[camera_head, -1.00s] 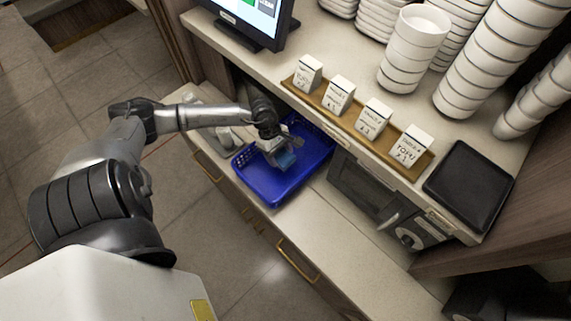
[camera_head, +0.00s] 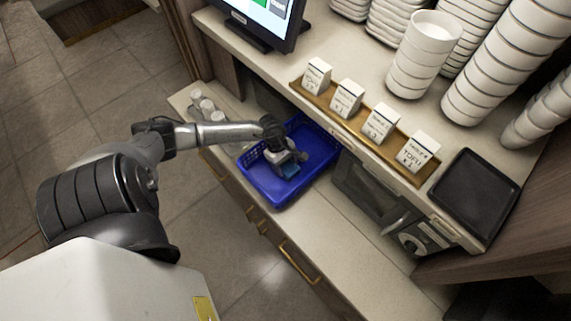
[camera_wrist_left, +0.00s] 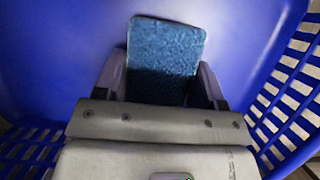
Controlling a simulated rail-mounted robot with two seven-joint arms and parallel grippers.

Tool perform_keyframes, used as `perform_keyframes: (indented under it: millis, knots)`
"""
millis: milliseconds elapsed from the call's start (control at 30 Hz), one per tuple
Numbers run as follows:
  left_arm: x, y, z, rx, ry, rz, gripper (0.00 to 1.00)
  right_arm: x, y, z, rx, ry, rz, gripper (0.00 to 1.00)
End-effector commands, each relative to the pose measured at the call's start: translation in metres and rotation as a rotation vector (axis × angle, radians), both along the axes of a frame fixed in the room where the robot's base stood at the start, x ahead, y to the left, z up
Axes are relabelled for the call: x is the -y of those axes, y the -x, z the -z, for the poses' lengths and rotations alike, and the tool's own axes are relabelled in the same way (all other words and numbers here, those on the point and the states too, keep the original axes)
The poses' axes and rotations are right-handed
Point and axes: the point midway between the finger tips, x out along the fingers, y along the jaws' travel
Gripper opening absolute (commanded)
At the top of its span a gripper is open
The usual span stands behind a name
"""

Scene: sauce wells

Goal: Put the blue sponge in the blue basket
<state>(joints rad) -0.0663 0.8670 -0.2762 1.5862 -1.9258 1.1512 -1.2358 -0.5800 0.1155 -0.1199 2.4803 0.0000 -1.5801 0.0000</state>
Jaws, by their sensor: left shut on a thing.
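The blue basket (camera_head: 270,189) stands on the lower counter, left of the microwave. My left gripper (camera_head: 289,172) is inside the basket's outline in the head view, pointing down. It is shut on the blue sponge (camera_head: 291,174), of which only a small part shows there. In the left wrist view the sponge (camera_wrist_left: 166,48) sits between the two fingers and sticks out beyond them, with the basket's blue floor (camera_wrist_left: 60,50) behind it and slotted walls at both sides. Whether the sponge touches the floor I cannot tell. My right gripper is not in view.
A microwave (camera_head: 372,190) stands right of the basket. Several white cups (camera_head: 207,108) are at its left. The upper shelf holds a wooden tray (camera_head: 330,113) of label blocks, stacked white bowls (camera_head: 421,55), a black tray (camera_head: 472,194) and a monitor (camera_head: 262,17).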

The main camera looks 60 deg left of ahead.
Motion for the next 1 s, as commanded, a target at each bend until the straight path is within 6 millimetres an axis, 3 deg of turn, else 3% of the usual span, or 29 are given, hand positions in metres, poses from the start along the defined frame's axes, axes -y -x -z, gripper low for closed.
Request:
perform_keyframes:
  millis: [100,133,400,767,1000]
  knots:
    - [0.0,0.0,0.004,0.0,0.0,0.001,0.45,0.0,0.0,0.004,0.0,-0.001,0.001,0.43]
    - [0.0,0.0,0.003,0.0,0.0,0.0,0.65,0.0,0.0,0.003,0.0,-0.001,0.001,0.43]
    - [0.0,0.0,0.002,0.0,0.0,0.0,0.89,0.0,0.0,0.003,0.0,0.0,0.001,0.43]
    - [-0.003,0.001,-0.006,0.001,-0.002,0.001,0.89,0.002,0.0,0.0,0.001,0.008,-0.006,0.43]
    - [-0.02,0.005,-0.044,0.0,-0.005,0.001,0.89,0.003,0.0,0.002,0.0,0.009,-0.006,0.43]
